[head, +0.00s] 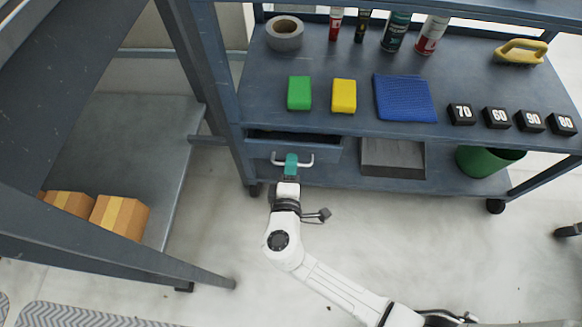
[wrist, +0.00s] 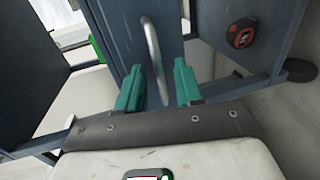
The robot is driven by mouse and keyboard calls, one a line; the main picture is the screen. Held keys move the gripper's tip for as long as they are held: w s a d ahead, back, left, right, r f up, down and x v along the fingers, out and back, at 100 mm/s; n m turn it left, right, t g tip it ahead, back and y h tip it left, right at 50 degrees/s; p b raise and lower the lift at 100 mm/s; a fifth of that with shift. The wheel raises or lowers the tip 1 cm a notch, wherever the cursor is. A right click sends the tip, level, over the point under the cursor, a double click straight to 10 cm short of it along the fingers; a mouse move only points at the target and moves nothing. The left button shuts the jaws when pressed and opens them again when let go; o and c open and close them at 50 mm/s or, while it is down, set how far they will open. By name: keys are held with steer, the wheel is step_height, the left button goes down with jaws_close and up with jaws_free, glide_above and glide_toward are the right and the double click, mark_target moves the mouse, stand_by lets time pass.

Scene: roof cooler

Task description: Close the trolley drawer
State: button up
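The trolley drawer (head: 325,155) sits under the trolley's middle shelf at its left end. It stands partly open, with a dark gap above its front. Its pale bar handle (head: 306,161) faces me and also shows in the wrist view (wrist: 151,42). My gripper (head: 291,160) is at the handle. In the wrist view its two teal fingers (wrist: 160,84) are apart, one on each side of the handle bar, with visible space between them. Whether either finger touches the bar is unclear.
The blue-grey trolley shelf (head: 240,95) carries a green block (head: 299,93), a yellow block (head: 344,96), a blue cloth (head: 405,98) and several numbered black blocks. A green bin (head: 487,160) stands at the lower right. A bench with boxes (head: 120,215) is left. Open floor lies in front.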

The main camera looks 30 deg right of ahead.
jaws_close()
stand_by(1.4)
